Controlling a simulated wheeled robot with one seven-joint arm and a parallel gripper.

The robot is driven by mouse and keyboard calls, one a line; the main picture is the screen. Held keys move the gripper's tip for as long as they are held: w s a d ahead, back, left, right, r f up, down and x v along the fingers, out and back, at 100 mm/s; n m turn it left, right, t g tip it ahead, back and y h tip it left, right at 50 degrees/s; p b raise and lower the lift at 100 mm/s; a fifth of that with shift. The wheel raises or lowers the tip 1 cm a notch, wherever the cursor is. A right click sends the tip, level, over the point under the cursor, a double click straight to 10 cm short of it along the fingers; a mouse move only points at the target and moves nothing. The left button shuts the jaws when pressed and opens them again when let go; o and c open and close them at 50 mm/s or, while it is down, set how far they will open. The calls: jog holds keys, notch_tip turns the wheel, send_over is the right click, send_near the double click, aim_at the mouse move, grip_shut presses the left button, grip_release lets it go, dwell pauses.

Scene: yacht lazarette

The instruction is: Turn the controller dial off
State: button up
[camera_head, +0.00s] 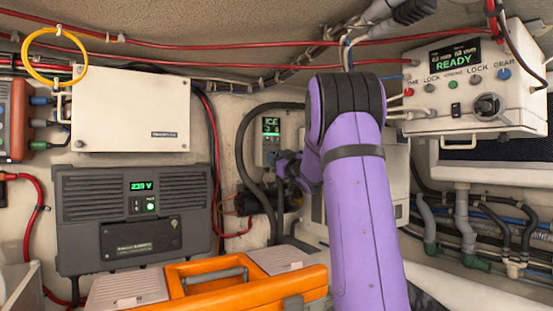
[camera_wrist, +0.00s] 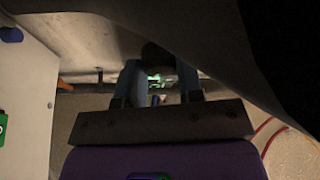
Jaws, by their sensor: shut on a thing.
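The controller (camera_head: 265,153) is a small pale box with a green-lit display, on the back wall left of my purple arm in the head view. My gripper (camera_head: 283,168) is at its lower front, and my arm hides part of that area. In the dim wrist view my gripper (camera_wrist: 160,84) has its two fingers on either side of a dark round knob, the dial (camera_wrist: 157,56). The fingers are shut on it. A green glow shows between them. The dial's pointer and markings cannot be read.
A dark inverter (camera_head: 85,215) showing 239 V and a cream box (camera_head: 130,105) are on the left. An orange toolbox (camera_head: 240,290) is below. A READY panel (camera_head: 440,105) is at upper right. A thick black cable (camera_head: 241,150) loops beside the controller.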

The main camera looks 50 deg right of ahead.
jog(key=shift+n, duration=0.3)
jog(key=shift+d+r+n+g+y, duration=0.1)
jog(key=shift+n+g+y, duration=0.8)
jog(key=shift+n, duration=2.35)
jog(key=shift+a+r+n+g+y, duration=0.1)
jog(key=shift+n+g+y, duration=0.8)
jog(key=shift+n, duration=2.4)
jog(key=shift+d+n+g+y, duration=0.1)
jog(key=shift+n+g+y, duration=0.8)
jog(key=shift+n, duration=2.35)
jog(key=o, duration=0.9)
jog(key=shift+o, duration=0.2)
jog(key=s+d, duration=0.1)
jog(key=s, duration=0.6)
jog(key=shift+s+r, duration=0.2)
jog(key=shift+r, duration=0.2)
